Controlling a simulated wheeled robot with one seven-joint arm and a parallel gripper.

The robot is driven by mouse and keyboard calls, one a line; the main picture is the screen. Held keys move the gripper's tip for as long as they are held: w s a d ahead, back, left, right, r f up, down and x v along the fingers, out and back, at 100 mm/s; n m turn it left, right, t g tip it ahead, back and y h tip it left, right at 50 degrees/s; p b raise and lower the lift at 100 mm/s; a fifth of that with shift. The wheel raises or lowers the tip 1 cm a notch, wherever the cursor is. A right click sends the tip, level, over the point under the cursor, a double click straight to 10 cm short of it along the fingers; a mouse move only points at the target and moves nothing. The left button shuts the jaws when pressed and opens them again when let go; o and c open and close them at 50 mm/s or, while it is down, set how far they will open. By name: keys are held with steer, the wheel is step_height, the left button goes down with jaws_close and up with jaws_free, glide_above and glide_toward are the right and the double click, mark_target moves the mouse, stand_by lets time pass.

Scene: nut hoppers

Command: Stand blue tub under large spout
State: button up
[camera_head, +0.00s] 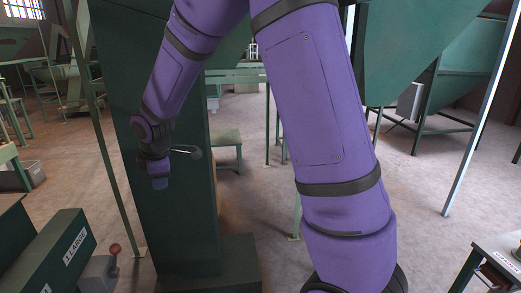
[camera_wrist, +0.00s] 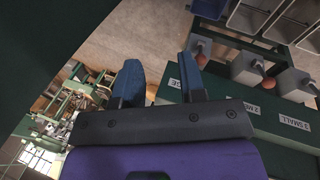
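My gripper (camera_head: 160,184) hangs at the end of my purple arm in the head view, in front of a dark green column. In the wrist view its two blue fingers (camera_wrist: 164,78) stand apart with nothing between them. A green housing labelled "1 LARGE" (camera_head: 76,246) is at the lower left of the head view. The wrist view shows the housing's label row, ending in "3 SMALL" (camera_wrist: 294,122). A dark blue container (camera_wrist: 298,18) shows partly at the top right of the wrist view; I cannot tell whether it is the blue tub. No spout opening is clearly visible.
Grey lever boxes (camera_wrist: 248,68) with reddish knobs line the housing; one red knob (camera_head: 115,248) shows in the head view. The green column (camera_head: 180,235) stands close behind my gripper. A labelled stand (camera_head: 500,258) is at the lower right. Open floor (camera_head: 420,225) lies before it.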

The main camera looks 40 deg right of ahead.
steer(key=s+d+r+m+t, duration=0.1)
steer(key=s+d+r+m, duration=0.3)
steer(key=s+r, duration=0.55)
steer(key=s+d+r+m, duration=0.3)
steer(key=s+r+m, duration=0.35)
steer(key=s, duration=0.65)
steer(key=s+m, duration=0.4)
steer(key=s, duration=0.6)
steer(key=shift+d+r, duration=0.3)
steer(key=shift+r, duration=0.1)
steer(key=shift+c, duration=0.4)
